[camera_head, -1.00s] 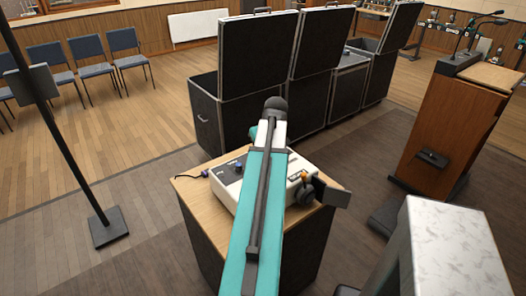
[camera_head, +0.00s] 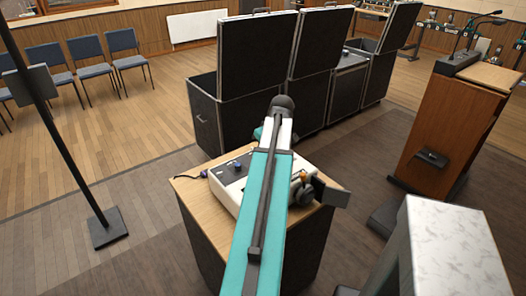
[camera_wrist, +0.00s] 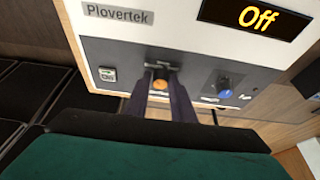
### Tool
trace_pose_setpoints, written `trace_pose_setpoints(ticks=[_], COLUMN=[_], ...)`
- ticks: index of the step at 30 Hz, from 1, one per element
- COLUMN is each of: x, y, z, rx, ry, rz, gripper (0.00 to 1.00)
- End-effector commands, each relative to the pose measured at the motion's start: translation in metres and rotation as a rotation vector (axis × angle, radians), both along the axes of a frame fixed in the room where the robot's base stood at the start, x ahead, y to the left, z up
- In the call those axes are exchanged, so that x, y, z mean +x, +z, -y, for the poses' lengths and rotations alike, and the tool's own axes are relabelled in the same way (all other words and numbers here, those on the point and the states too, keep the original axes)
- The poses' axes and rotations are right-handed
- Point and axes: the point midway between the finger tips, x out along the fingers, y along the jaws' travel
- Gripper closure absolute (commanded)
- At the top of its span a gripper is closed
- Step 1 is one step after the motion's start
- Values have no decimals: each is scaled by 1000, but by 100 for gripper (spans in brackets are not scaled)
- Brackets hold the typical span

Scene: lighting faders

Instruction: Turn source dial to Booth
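The white console (camera_head: 228,184) with a grey control panel sits on a wooden-topped cabinet, partly hidden by my arm. In the wrist view its display (camera_wrist: 257,18) reads "Off", beside a "Plovertek" label (camera_wrist: 118,13). An orange-capped knob (camera_wrist: 160,84) shows between the fingertips of my gripper (camera_wrist: 161,78). The fingers stand apart on either side of it; whether they touch it is not clear. A blue dial (camera_wrist: 225,90) is to the right, apart from the gripper. I cannot read which knob is the source dial.
A small green-lit switch (camera_wrist: 107,74) is left on the panel. Headphones (camera_head: 301,188) hang at the console's right. Black flight cases (camera_head: 252,85) stand behind the cabinet (camera_head: 204,228). A wooden lectern (camera_head: 449,130) is at right, and a thin stand (camera_head: 62,140) at left.

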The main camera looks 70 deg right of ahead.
Motion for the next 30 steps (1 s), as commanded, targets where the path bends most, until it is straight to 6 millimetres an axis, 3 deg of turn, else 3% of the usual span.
trace_pose_setpoints(ticks=[3, 17, 30], x=[0, 0, -13], y=[0, 5, 42], z=[0, 0, -8], rx=[-1, -4, -5], ry=[-1, 0, 0], rz=[1, 5, 6], gripper=[63, 63, 63])
